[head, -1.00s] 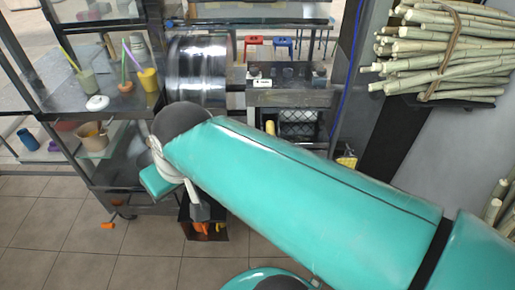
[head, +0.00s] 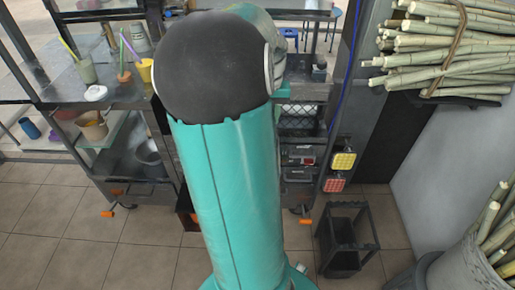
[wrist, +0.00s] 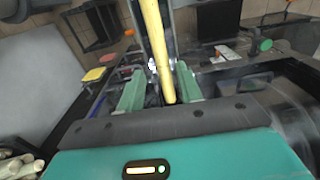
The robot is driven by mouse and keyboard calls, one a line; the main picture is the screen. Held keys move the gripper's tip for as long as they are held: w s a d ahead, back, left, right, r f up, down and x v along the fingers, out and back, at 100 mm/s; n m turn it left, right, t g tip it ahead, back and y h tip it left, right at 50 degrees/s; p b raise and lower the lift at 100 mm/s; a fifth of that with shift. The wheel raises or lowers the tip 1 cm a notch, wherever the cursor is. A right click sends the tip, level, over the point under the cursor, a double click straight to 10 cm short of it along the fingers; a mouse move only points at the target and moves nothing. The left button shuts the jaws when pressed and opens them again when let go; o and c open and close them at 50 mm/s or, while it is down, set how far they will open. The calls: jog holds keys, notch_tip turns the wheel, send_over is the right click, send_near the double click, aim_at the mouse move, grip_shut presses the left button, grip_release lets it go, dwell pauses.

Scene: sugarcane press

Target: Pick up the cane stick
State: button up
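In the wrist view a pale yellow stick (wrist: 156,45), which looks like the cane stick, runs from the top edge down between my fingers. Its near end lies close in front of my gripper's palm. My gripper (wrist: 165,72) has two green fingers standing apart on either side of the stick. A narrow gap seems to show beside the stick, and I cannot see firm contact. In the head view my arm hides the gripper and this stick.
A bundle of cane (head: 445,50) is strapped on the right wall, and more cane stands in a grey bin (head: 465,275). A black crate (head: 345,240) stands on the floor. A metal cart (head: 120,100) with cups is at left.

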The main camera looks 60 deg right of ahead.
jog(key=f, duration=0.8)
jog(key=shift+s+d+f, duration=0.3)
jog(key=shift+w+a+f, duration=0.1)
jog(key=shift+a+f, duration=0.05)
jog(key=shift+f, duration=2.55)
grip_shut()
